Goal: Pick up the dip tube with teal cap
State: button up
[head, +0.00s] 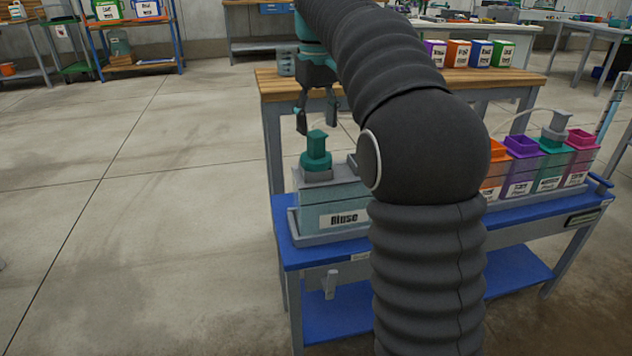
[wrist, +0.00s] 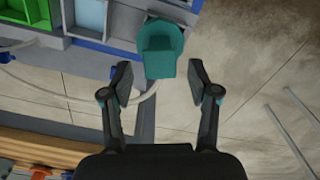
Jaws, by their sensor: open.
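The dip tube's teal cap (head: 316,150) stands upright on a grey collar on top of the translucent tank labelled Rinse (head: 341,217). The tube below the cap is hidden. My gripper (head: 316,128) is open and empty just above the cap, fingers pointing down. In the wrist view the teal cap (wrist: 160,52) lies just past my open fingertips (wrist: 159,80), roughly centred between them and apart from both. My arm hides part of the bench right of the Rinse tank.
Orange, purple (head: 522,146), green and pink tanks stand at the right of the blue bench (head: 310,256). A grey-green cap (head: 554,127) with a pale hose tops the green one. A wooden-topped table (head: 277,85) stands behind. Open floor lies left.

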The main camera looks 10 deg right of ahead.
aim_at(316, 133)
jog(key=shift+w+f+b, duration=0.15)
jog(key=shift+f+b, duration=0.8)
jog(key=shift+f, duration=2.1)
grip_shut()
